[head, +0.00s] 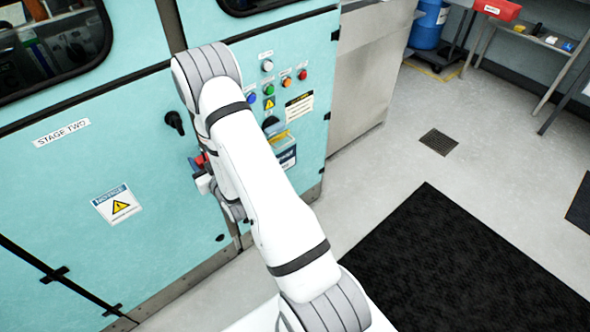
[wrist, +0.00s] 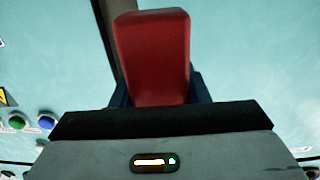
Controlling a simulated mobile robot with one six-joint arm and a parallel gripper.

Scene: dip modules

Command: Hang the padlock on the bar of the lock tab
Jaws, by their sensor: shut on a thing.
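The red padlock (wrist: 152,58) fills the upper middle of the wrist view, held between the dark fingers of my gripper (wrist: 158,92). My gripper is shut on its body. In the head view a small red part of the padlock (head: 199,161) shows left of my arm, close in front of the teal cabinet. The shackle cannot be made out in either view. The lock tab and its bar cannot be made out; my arm, my gripper and the padlock cover part of the cabinet front. I cannot tell whether the padlock touches anything.
The teal cabinet (head: 60,185) stands in front of me, with a black handle (head: 174,122) above the padlock. Coloured buttons (head: 269,104) and labels lie right of my arm. A black mat (head: 460,270) lies on the open floor at right.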

